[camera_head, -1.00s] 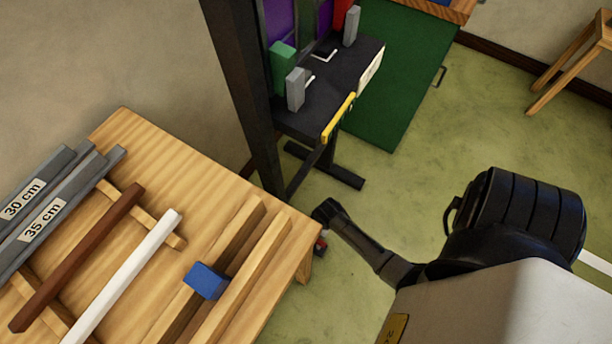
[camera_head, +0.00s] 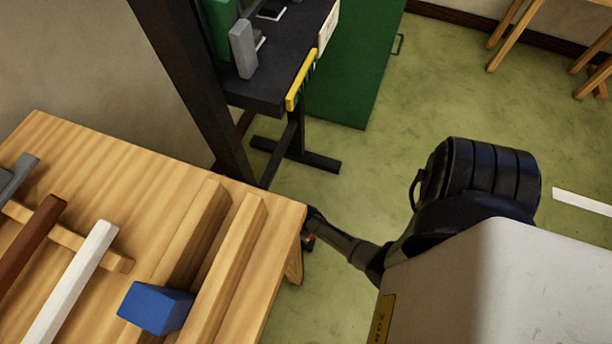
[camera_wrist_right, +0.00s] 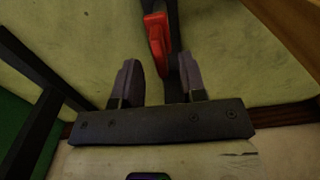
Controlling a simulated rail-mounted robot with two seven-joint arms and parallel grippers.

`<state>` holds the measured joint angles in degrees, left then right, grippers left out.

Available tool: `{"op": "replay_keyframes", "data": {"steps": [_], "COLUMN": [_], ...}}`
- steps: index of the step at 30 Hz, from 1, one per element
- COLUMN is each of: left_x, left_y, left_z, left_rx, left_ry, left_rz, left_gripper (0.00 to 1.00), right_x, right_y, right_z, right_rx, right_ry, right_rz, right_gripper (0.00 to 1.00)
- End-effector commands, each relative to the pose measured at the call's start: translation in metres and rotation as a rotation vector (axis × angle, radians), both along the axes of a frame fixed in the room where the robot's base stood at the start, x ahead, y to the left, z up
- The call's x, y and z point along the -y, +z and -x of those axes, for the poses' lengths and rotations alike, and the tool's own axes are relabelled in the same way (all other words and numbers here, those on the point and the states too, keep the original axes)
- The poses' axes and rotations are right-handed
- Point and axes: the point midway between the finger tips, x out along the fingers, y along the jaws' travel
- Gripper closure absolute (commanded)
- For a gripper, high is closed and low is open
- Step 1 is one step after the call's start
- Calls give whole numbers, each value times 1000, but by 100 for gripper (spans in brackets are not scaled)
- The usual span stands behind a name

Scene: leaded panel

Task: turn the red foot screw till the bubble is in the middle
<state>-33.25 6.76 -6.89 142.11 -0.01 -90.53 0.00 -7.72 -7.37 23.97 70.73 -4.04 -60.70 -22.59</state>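In the right wrist view, a red part (camera_wrist_right: 157,38), which looks like the foot screw, hangs beside a dark bar (camera_wrist_right: 174,50). My right gripper (camera_wrist_right: 159,68) has its two fingers apart. The red part's lower end reaches between the fingertips, with a gap on each side, nearer the left finger. In the head view my right arm reaches down past the bench corner, and its gripper is mostly hidden there. The black stand (camera_head: 190,85) with dark feet (camera_head: 295,155) stands behind the bench. No bubble can be made out. My left gripper is not in view.
The wooden bench (camera_head: 100,165) fills the left, with a blue block (camera_head: 155,307), a white bar (camera_head: 70,285) and a brown bar (camera_head: 30,240). A yellow bar (camera_head: 301,80) edges the stand's black shelf. A green panel (camera_head: 355,70) stands behind. Green floor is open at right.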

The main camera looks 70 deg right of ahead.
Motion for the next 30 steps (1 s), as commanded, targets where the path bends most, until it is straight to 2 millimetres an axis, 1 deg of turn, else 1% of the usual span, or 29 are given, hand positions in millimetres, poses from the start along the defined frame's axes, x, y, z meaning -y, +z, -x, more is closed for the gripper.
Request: {"op": "replay_keyframes", "data": {"steps": [1, 7, 12, 21, 23, 30], "left_x": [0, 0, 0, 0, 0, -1], "left_y": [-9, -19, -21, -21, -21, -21], "left_z": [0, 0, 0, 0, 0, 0], "left_rx": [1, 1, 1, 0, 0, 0], "left_ry": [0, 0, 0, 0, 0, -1], "left_rz": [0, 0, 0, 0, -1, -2], "left_gripper": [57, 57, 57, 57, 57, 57], "right_x": [0, 0, 0, 0, 0, 0], "right_y": [-10, -23, -27, -27, -27, -27], "right_z": [0, 0, 0, 0, 0, 0], "right_rx": [0, 0, 0, 0, 0, 0], "right_ry": [0, -1, -1, 0, 0, 0], "right_rz": [-1, -1, -1, 0, 0, 0], "right_gripper": [62, 62, 62, 62, 66, 89]}}
